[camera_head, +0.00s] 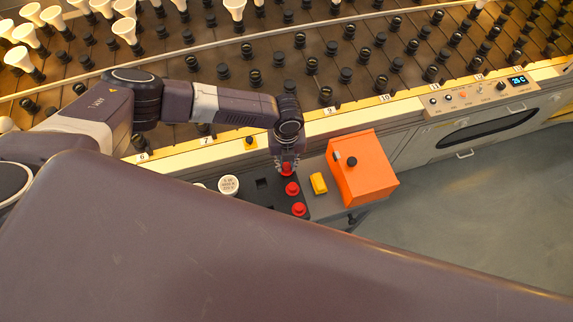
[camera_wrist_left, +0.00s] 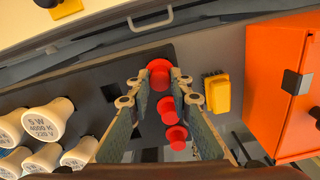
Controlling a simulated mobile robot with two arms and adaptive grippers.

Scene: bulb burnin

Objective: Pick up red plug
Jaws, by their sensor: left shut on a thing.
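Three red plugs stand in a row on a dark panel (camera_head: 246,196) beside the rack. My left gripper (camera_head: 287,163) reaches down over the plug nearest the rack (camera_head: 287,170) and is shut on it. In the left wrist view the fingertips (camera_wrist_left: 157,80) flank this red plug (camera_wrist_left: 159,70). The other two red plugs, the middle one (camera_head: 292,188) and the near one (camera_head: 298,209), stand free; they also show between the fingers in the wrist view (camera_wrist_left: 166,105) (camera_wrist_left: 176,134). My right gripper is not in view.
A yellow block (camera_head: 318,183) and an orange box (camera_head: 362,167) with a black knob stand right of the plugs. White bulbs (camera_wrist_left: 43,117) stand to the left. The rack of sockets (camera_head: 300,75) lies behind a pale numbered rail (camera_head: 350,115). Open floor (camera_head: 470,215) is at right.

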